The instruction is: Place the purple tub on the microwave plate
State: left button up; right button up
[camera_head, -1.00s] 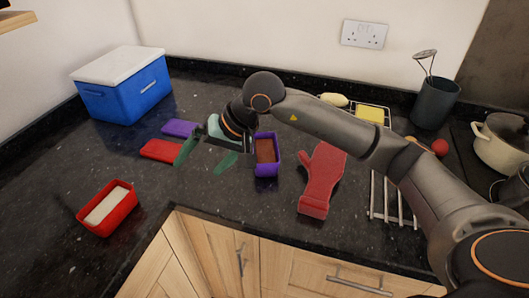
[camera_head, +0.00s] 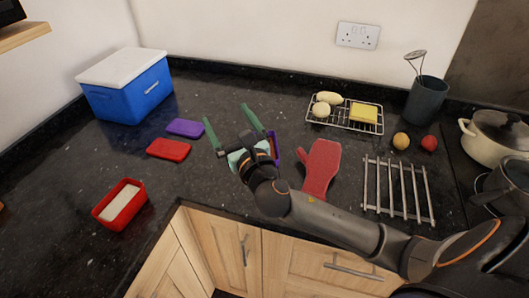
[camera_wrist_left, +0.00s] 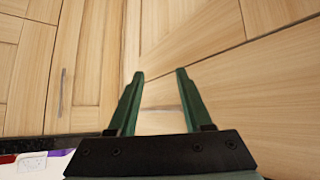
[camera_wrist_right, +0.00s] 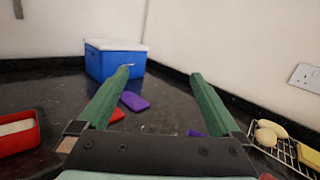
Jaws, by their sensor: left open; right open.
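The purple tub (camera_head: 275,148) stands on the dark counter in the head view, mostly hidden behind my right gripper (camera_head: 226,113); only a strip of its right side shows. My right gripper is open and empty, above and beside the tub, with its green fingers pointing toward the back of the counter. In the right wrist view (camera_wrist_right: 160,73) nothing is between its fingers. My left gripper (camera_wrist_left: 160,75) is open and empty in front of wooden cupboard doors, outside the head view. I cannot see a microwave plate.
A red oven mitt (camera_head: 321,168) lies right of the tub, then a metal rack (camera_head: 397,190). A red tub (camera_head: 119,205), red lid (camera_head: 168,149), purple lid (camera_head: 185,127) and blue cool box (camera_head: 128,88) are left. A wire rack (camera_head: 345,115) with food stands behind.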

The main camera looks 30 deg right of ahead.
jog(key=s+d+f+m+g+h, duration=0.1)
jog(key=s+d+f+g, duration=0.1)
jog(key=f, duration=0.2)
jog(key=s+d+f+m+g+h, duration=0.2)
jog(key=f, duration=0.2)
jog(key=s+d+f+m+g+h, duration=0.1)
jog(key=s+d+f+m+g, duration=0.1)
jog(key=f+g, duration=0.1)
jog(key=shift+s+d+f+h+p, duration=0.15)
jog(key=shift+s+f+h+p, duration=0.2)
jog(key=shift+f, duration=0.2)
jog(key=x, duration=0.6)
jog(key=shift+w+d+f, duration=0.15)
jog(key=shift+f, duration=0.05)
jog(key=shift+x, duration=2.9)
jog(key=shift+d+f, duration=0.1)
jog(key=shift+f, duration=0.05)
grip_shut()
jog(key=shift+s+r, duration=0.15)
jog(key=shift+r, duration=0.85)
jog(key=shift+s+r, duration=0.15)
jog(key=shift+r, duration=0.85)
jog(key=s+a+r, duration=0.7)
jog(key=s+r, duration=0.2)
jog(key=s, duration=0.2)
jog(key=shift+s+r, duration=0.2)
jog(key=shift+s, duration=0.2)
